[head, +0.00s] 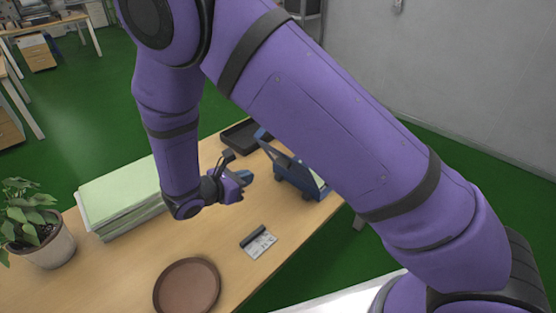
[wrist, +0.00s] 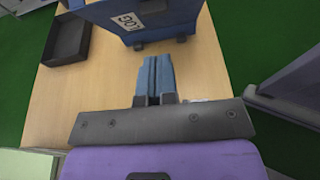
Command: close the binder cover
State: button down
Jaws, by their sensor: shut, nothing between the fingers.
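The blue binder (head: 297,183) lies on the wooden table, partly hidden behind my arm. Its cover (head: 270,142) appears raised at a tilt, not flat. In the wrist view the binder's blue side (wrist: 170,22) with a white label fills the top, upside down. My gripper (head: 247,175) is left of the binder, above the table. In the wrist view its blue fingers (wrist: 156,62) are together and empty, pointing toward the binder. A gap shows between the fingertips and the binder in that view.
A black tray (head: 238,138) stands behind the binder and also shows in the wrist view (wrist: 50,60). A pale green paper stack (head: 120,192) and a potted plant (head: 45,245) are at left. A round brown tray (head: 187,287) and a small card (head: 260,246) lie in front.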

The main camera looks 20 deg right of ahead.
send_near(287, 159)
jog(key=d+f, duration=0.1)
jog(key=w+d+f, duration=0.1)
jog(key=f, duration=0.1)
jog(key=shift+d, duration=0.1)
jog(key=shift+w+d+r, duration=0.4)
jog(key=shift+d+r, duration=0.35)
jog(key=shift+w+d+r, duration=0.3)
jog(key=shift+w+d, duration=0.1)
jog(key=shift+d, duration=0.15)
